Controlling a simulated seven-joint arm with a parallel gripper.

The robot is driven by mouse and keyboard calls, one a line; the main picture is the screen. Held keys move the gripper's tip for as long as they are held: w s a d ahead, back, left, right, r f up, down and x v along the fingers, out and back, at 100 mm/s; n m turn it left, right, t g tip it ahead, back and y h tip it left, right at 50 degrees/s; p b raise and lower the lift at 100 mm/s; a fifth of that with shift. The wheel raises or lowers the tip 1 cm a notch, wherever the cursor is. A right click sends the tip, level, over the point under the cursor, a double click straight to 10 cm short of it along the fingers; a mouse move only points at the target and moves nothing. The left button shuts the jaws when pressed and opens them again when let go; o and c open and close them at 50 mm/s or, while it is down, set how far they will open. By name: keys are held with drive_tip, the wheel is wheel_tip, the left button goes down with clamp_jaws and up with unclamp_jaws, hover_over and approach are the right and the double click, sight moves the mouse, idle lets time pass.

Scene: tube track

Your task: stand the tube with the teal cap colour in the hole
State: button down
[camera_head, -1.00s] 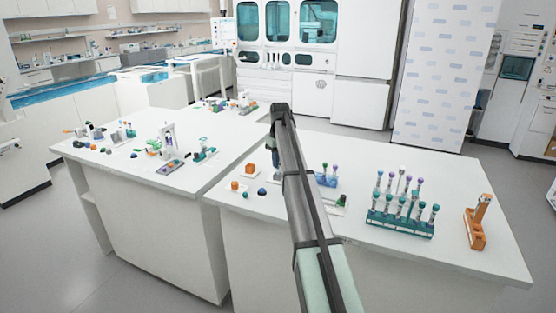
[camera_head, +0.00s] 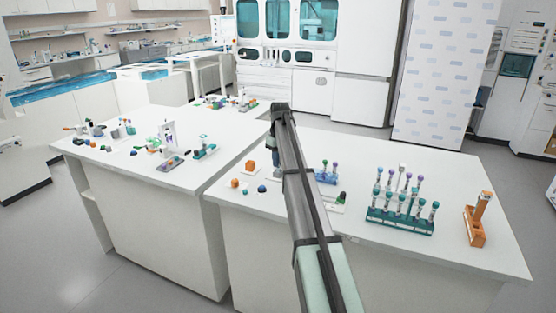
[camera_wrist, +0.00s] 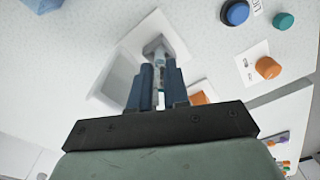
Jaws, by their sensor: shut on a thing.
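In the wrist view my gripper (camera_wrist: 159,84) is shut on a slim clear tube (camera_wrist: 159,62) with a pale blue-teal part showing between the blue fingers. Its cap is not clearly visible. The tube's far end is at a small grey holder (camera_wrist: 152,43) on a white sheet. I cannot tell whether the tube is inside the hole or just above it. In the head view the arm hides most of the gripper, the tube and the holder.
A teal rack (camera_head: 400,226) of several capped tubes stands right of the arm, with an orange holder (camera_head: 474,230) farther right. In the wrist view, blue (camera_wrist: 235,12), teal (camera_wrist: 283,20) and orange (camera_wrist: 267,67) round pieces lie right.

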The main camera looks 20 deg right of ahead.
drive_tip(key=c, duration=1)
unclamp_jaws()
drive_tip(key=shift+c, duration=0.2)
drive_tip(key=shift+r, duration=0.1)
